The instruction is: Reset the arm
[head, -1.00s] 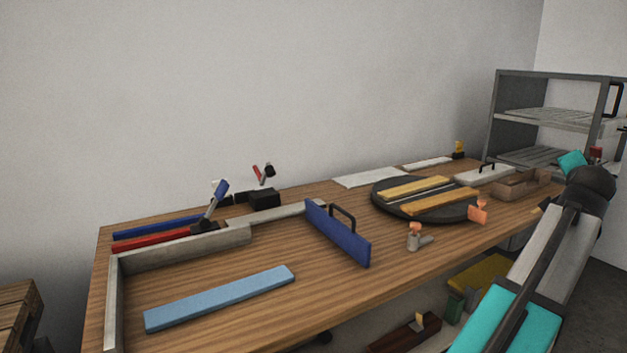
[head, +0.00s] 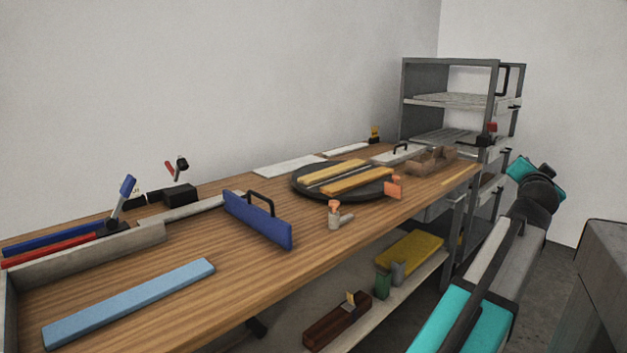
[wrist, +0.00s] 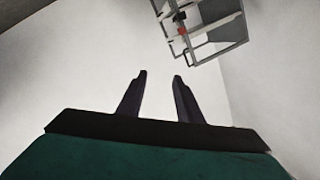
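My gripper (wrist: 160,76) shows in the wrist view with its two dark fingers apart and nothing between them. Beyond the fingers are bare pale wall and, at the upper right, part of the grey rack (wrist: 205,28). In the head view my grey and teal arm reaches up along the right side, in front of the bench's right end. The gripper's fingertips cannot be made out in the head view.
A wooden bench (head: 190,310) holds a light blue bar (head: 130,302), a blue handled board (head: 257,220) and a black turntable (head: 300,190) with yellow strips. A grey shelf rack (head: 405,100) stands behind. A dark grey block-like unit (head: 605,270) is at right.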

